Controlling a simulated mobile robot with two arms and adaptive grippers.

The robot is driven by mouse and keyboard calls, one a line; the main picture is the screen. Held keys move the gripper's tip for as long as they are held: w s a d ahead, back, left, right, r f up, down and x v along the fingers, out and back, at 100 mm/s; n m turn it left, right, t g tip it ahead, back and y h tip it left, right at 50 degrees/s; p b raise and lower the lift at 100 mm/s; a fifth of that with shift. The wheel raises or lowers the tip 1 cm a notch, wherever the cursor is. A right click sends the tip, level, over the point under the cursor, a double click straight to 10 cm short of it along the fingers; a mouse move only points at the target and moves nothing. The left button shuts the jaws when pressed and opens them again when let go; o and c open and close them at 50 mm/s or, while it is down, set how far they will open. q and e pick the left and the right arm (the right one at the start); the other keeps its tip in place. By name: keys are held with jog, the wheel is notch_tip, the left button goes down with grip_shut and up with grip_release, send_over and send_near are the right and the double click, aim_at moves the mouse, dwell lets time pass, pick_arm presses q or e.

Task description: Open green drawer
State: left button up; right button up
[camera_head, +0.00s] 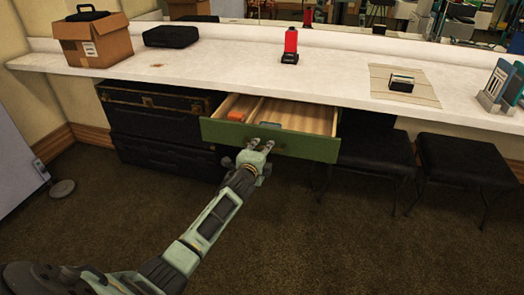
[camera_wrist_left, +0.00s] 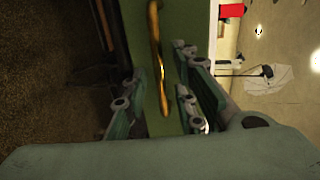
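The green drawer (camera_head: 310,146) under the white counter is pulled out, and its wooden inside shows. An orange-red item (camera_head: 240,108) and a grey-blue item (camera_head: 270,125) lie in it. My left gripper (camera_head: 262,144) is at the drawer's front face. In the left wrist view the green front (camera_wrist_left: 152,112) fills the middle, with a brass handle (camera_wrist_left: 158,60) on it. The fingers of my left gripper (camera_wrist_left: 160,85) stand apart on either side of the handle, with gaps visible. Contact with the handle cannot be made out. My right gripper is not in view.
Black trunks (camera_head: 160,135) stand left of the drawer. Black stools (camera_head: 465,160) stand to the right, one close to the drawer's right side. The counter (camera_head: 225,68) holds a cardboard box (camera_head: 92,45), a black case (camera_head: 171,36) and a red-topped object (camera_head: 290,45). The carpet in front is clear.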

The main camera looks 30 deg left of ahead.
pick_arm(q)
jog(key=v, duration=1.2)
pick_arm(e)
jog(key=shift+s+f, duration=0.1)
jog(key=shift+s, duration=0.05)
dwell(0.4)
